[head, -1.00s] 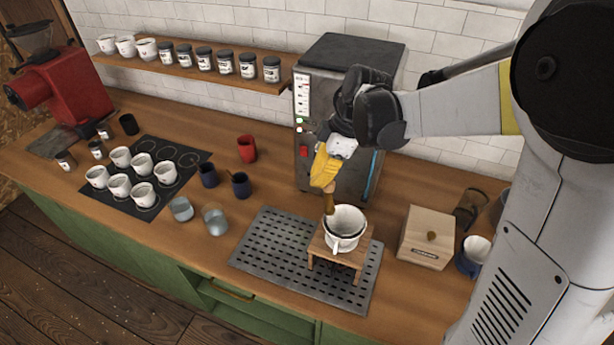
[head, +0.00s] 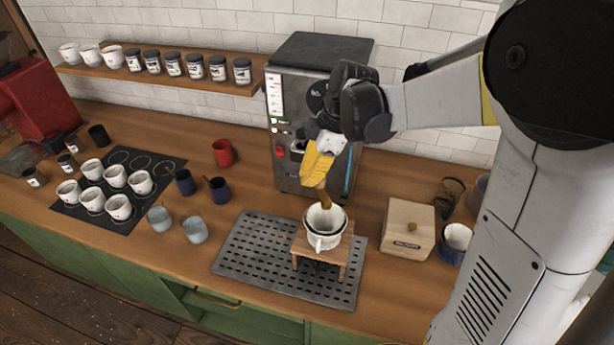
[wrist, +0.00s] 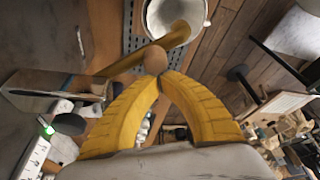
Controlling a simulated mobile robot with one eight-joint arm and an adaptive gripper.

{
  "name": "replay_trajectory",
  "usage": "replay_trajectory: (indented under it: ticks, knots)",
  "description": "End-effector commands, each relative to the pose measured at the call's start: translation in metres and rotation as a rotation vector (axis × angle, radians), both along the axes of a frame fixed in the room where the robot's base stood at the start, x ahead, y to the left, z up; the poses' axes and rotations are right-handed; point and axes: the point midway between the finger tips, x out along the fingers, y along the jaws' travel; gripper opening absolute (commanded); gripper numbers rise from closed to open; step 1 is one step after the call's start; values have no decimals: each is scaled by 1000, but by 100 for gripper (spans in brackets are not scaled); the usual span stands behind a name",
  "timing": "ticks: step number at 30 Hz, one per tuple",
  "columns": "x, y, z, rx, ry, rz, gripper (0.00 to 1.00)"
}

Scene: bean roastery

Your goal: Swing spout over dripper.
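The white dripper (head: 338,222) sits on a small wooden stand on the perforated drip tray; it also shows at the top of the wrist view (wrist: 203,10). The brass-coloured spout (head: 326,199) slants down from the machine, its lower end over the dripper's opening in the head view. In the wrist view the spout (wrist: 178,38) reaches across the dripper's near edge, with a round wooden knob (wrist: 152,60) on it. My gripper (head: 318,182) has its yellow fingers together. Their tips (wrist: 160,76) are at the knob, touching or nearly so; the knob does not clearly sit between them.
The grey machine (head: 311,60) stands behind the dripper. A wooden box (head: 408,228) and a blue-and-white cup (head: 455,240) are to the right. Blue cups, glasses (head: 195,230) and several white cups are to the left. The drip tray's (head: 245,255) left part is bare.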

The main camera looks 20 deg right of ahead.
Motion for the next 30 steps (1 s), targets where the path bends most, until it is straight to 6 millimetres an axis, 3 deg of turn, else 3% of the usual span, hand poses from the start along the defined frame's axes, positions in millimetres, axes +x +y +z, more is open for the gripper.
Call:
replay_trajectory:
  ticks: [7,13,21,30]
  knots:
    - [1,5,0,0,0,0,0]
    - [6,34,1,0,-1,-1,0]
    - [7,13,61,0,0,-9,0]
    - [7,1,94,0,0,-7,0]
